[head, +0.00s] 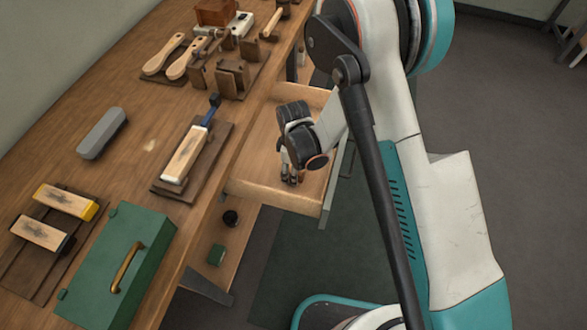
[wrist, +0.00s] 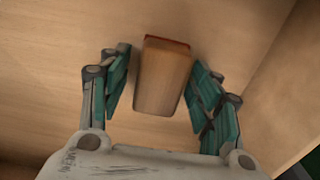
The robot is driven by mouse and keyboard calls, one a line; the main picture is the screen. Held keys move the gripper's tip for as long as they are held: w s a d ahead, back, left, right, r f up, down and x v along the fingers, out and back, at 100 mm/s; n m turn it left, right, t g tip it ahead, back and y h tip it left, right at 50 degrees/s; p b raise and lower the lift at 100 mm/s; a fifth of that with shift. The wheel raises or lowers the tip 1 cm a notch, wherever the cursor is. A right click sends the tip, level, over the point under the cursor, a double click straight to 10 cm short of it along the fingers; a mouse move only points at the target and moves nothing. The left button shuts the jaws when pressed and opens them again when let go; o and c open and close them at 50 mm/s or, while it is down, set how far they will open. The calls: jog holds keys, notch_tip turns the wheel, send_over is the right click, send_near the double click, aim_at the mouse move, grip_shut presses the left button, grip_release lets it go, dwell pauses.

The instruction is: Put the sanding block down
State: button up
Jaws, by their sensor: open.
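A wooden block with a red edge (wrist: 162,76), which looks like the sanding block, lies on the bare floor of the open drawer (head: 258,165). In the wrist view it sits between my two fingers, with a visible gap on each side. My gripper (head: 291,179) reaches down into the drawer with its fingers open; it also shows in the wrist view (wrist: 160,90). In the head view the block is mostly hidden by my gripper.
On the bench, left of the drawer, are a green toolbox (head: 105,275), a grey oblong block (head: 101,133), a yellow-ended block (head: 66,201), a dark-ended block (head: 42,234) and a wood-topped tool on a dark board (head: 183,155). Wooden brushes (head: 163,54) lie farther back. The drawer floor around my gripper is clear.

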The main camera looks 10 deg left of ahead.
notch_tip(320, 180, up, 12)
jog(key=p, duration=0.4)
jog(key=shift+r, duration=0.15)
dwell(0.3)
